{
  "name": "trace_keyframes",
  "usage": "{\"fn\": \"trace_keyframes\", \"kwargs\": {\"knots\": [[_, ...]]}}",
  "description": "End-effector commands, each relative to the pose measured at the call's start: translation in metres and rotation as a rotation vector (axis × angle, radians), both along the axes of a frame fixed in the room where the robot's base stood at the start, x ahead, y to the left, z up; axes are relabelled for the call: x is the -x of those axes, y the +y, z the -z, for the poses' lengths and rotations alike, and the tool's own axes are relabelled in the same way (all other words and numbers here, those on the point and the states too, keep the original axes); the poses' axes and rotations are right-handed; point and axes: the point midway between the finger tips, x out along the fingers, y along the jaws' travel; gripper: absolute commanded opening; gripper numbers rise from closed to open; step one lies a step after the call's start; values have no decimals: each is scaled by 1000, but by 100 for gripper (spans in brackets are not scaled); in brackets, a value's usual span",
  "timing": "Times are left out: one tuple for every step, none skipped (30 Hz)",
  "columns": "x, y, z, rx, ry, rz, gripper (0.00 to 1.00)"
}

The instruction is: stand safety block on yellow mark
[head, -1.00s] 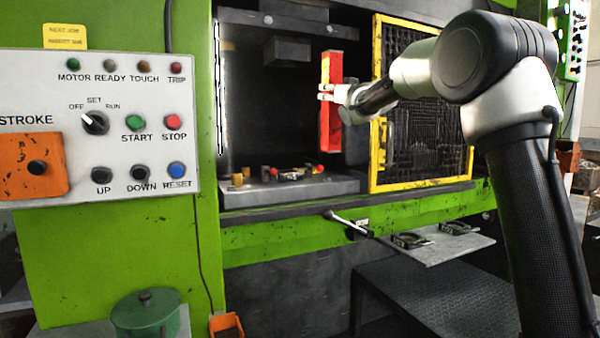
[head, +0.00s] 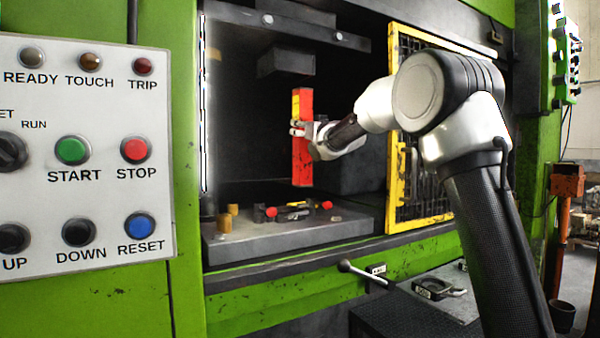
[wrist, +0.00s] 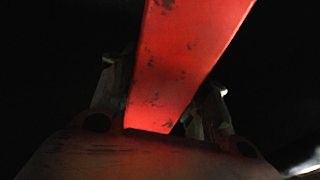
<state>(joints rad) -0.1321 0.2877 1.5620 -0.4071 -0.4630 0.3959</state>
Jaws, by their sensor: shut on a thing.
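The safety block (head: 303,160) is a tall red bar, upright in the press opening. My gripper (head: 300,129) is shut on it at about mid-height. In the head view its lower end looks just above the things on the press bed (head: 240,245), and I cannot tell its exact clearance. In the wrist view the red block (wrist: 175,75) runs between the fingers (wrist: 165,100) with dark all around. A small yellowish mark or peg (head: 224,222) shows at the left of the bed; I cannot make out a flat yellow mark.
Small parts with red ends (head: 300,210) lie on the bed near the block. The upper ram (head: 287,60) hangs above. The yellow mesh guard (head: 400,185) stands to the right. A lever (head: 362,272) juts out in front, and the control panel (head: 80,160) is at left.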

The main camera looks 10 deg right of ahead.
Motion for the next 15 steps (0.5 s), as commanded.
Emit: {"fn": "trace_keyframes", "kwargs": {"knots": [[1, 0, 7, -2, -4, -2, 0], [1, 0, 11, -2, -4, -2, 0], [1, 1, 17, -1, -4, -2, 0], [1, 0, 20, -2, -6, -1, 0], [1, 0, 23, -2, -6, -1, 0], [1, 0, 27, -2, -6, -1, 0], [1, 0, 28, -1, -6, -2, 0], [1, 0, 30, -1, -6, -2, 0], [1, 0, 32, -1, -7, -2, 0], [1, 0, 34, -1, -7, -2, 0], [1, 0, 36, -1, -6, -2, 0], [0, 0, 40, -1, -5, -1, 0], [0, 0, 45, -1, -5, -1, 0], [0, 0, 49, -1, -4, -1, 0], [0, 0, 55, -1, -4, -1, 0]]}}
